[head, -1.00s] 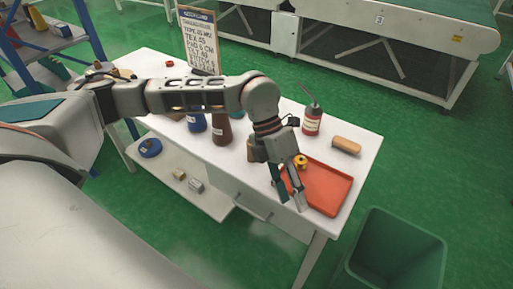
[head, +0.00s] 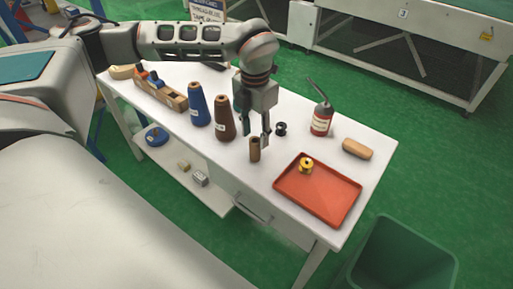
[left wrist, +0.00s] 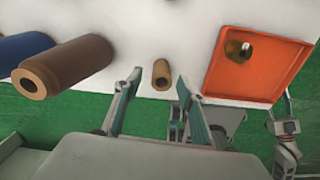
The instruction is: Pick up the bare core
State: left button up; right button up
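The bare core (head: 254,149) is a small brown hollow cylinder standing upright near the table's front edge. In the left wrist view the core (left wrist: 161,75) shows its open end, between the two spread fingers. My left gripper (head: 256,136) is open and empty, pointing down just above and around the core's top; I cannot tell whether it touches. In the left wrist view the left gripper (left wrist: 160,84) has a finger on each side of the core. My right gripper is outside the head view; a grey mechanism at the lower right of the wrist view may be it.
A brown cone (head: 225,118) and a blue cone (head: 199,104) stand left of the core. An orange tray (head: 328,209) with a yellow spool (head: 306,165) lies to the right. A black spool (head: 281,129), oil can (head: 321,120) and tan block (head: 357,148) are behind. A green bin (head: 400,258) stands on the floor.

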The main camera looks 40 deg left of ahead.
aim_at(255, 148)
pick_arm(q)
jog(key=f, duration=0.3)
jog(key=f+b, duration=0.1)
jog(key=f, duration=0.1)
jog(key=shift+s+d+f, duration=0.15)
jog(key=shift+s+f, duration=0.1)
grip_shut()
